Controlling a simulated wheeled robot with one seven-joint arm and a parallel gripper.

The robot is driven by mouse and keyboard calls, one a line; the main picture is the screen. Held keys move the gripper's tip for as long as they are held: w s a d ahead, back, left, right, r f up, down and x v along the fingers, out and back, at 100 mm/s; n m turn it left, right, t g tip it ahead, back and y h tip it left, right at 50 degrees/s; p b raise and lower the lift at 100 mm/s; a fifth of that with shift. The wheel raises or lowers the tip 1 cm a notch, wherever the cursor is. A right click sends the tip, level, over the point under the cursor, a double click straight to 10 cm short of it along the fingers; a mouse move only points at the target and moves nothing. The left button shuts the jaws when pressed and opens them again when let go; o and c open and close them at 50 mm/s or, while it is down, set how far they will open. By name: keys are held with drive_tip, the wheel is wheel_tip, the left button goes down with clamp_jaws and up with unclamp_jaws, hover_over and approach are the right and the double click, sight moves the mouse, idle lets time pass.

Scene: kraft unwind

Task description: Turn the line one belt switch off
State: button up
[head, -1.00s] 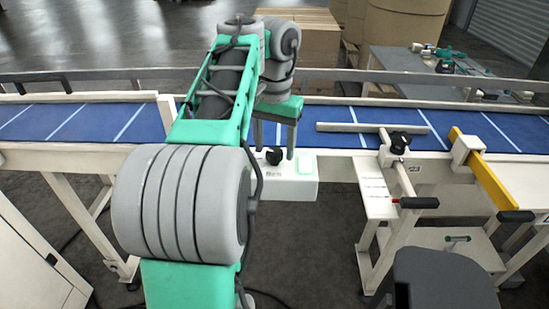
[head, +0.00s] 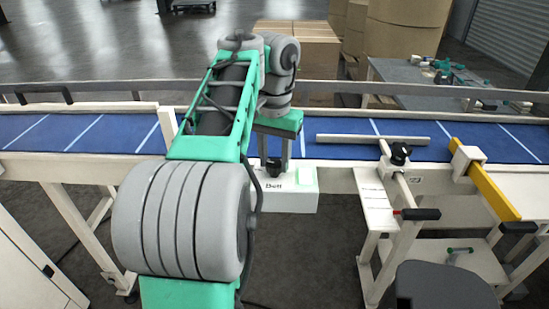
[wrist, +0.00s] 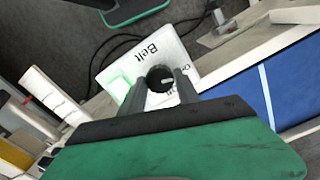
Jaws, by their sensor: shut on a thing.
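The belt switch is a black round knob (head: 273,168) on a small white box labelled "Belt" (head: 302,200) at the front edge of the conveyor. In the wrist view the knob (wrist: 160,79) sits between the two grey fingers of my gripper (wrist: 160,88), with a pale pointer mark on its face. My gripper (head: 273,156) is over the box and shut on the knob. A green lit panel shows on the box (wrist: 119,86). The lettering beside the knob is partly hidden by the fingers, so the switch position is hard to read.
The blue conveyor belt (head: 340,150) with white stripes runs behind the box. A black clamp knob (head: 400,153), a yellow bar (head: 487,186) and a dark grey seat (head: 445,288) are to the right. Cardboard boxes (head: 297,50) stand behind the conveyor.

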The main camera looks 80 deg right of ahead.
drive_tip(key=shift+m, duration=0.3)
clamp_jaws()
drive_tip(key=m, duration=0.9)
drive_tip(key=shift+m, duration=2.2)
drive_tip(key=o, duration=1.3)
unclamp_jaws()
drive_tip(key=shift+c, duration=0.2)
